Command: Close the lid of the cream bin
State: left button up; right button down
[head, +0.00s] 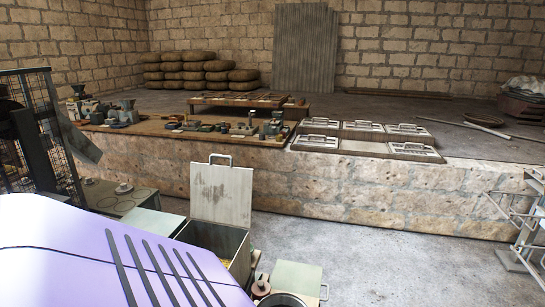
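A cream, box-shaped bin (239,262) stands on the floor at the lower middle of the head view. Its lid (222,195) is open and stands nearly upright at the bin's far edge. The lid is a pale, stained panel with a handle (220,157) on its top edge. Part of the bin's inside shows, with something yellowish in it. The bin's lower left part is hidden. Neither of my grippers shows in this view.
A pale green box (296,276) with a side handle and small round parts (261,285) stand close right of the bin. Behind the bin is a low stone wall (340,190) with several handled lids (364,126) and a tool-covered bench (225,128).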

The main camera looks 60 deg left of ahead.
aim_at(219, 193)
jog(key=i+l, duration=0.4)
jog(key=i, duration=0.15)
jog(key=i+l, duration=0.4)
jog(key=i, duration=0.15)
jog(key=i+j+u, duration=0.1)
jog(key=i+u, duration=0.2)
jog(key=u, duration=0.2)
jog(key=i+u, duration=0.3)
jog(key=u, duration=0.2)
jog(key=i+l+u, duration=0.2)
jog(key=u, duration=0.25)
jog(key=i+u, duration=0.2)
jog(key=u, duration=0.2)
jog(key=i+u, duration=0.15)
jog(key=u, duration=0.25)
jog(key=i+l+u, duration=0.15)
jog(key=u, duration=0.25)
jog(key=i+l+u, duration=0.15)
jog(key=u, duration=0.25)
